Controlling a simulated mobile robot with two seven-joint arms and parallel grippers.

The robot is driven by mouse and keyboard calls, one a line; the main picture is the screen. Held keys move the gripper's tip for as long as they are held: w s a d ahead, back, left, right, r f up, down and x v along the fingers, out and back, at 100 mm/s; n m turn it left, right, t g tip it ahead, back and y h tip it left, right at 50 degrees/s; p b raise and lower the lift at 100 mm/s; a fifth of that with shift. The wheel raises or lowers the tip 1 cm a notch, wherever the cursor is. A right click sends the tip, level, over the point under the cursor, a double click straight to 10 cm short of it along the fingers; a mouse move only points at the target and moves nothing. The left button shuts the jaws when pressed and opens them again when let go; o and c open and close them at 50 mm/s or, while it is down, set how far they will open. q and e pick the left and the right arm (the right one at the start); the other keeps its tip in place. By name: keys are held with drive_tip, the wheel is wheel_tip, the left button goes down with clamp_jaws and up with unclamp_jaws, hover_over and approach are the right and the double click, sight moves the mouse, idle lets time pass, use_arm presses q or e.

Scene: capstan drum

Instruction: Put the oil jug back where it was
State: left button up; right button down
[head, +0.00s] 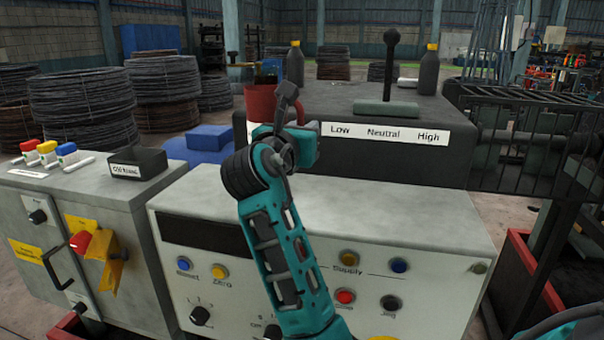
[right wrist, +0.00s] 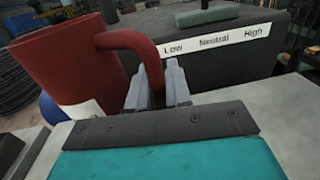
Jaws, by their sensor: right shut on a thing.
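The oil jug is a red, open-topped vessel (head: 261,104) with a side handle. In the head view it is upright or nearly so, at the left end of the dark lever housing. My right gripper (right wrist: 160,85) is shut on the jug's handle; in the right wrist view the jug (right wrist: 68,65) fills the upper left. In the head view my right wrist partly hides the gripper and the jug's lower part. I cannot tell whether the jug's base touches anything. My left gripper is not in view.
The lever housing (head: 455,165) carries a black-knobbed lever (head: 391,60) and dark yellow-capped bottles (head: 428,72). A light control console (head: 420,225) stands in front. A grey cabinet (head: 45,190) with a yellow-and-red switch is at left. Blue boxes (head: 205,138) stand behind.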

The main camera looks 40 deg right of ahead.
wheel_tip(320, 180, down, 7)
drive_tip(key=shift+f+b, duration=0.1)
drive_tip(key=shift+b, duration=0.55)
drive_tip(key=shift+f, duration=0.25)
drive_tip(key=shift+f, duration=0.1)
drive_tip(key=c, duration=1.1)
unclamp_jaws()
drive_tip(key=shift+f, duration=0.1)
drive_tip(key=shift+o, duration=0.2)
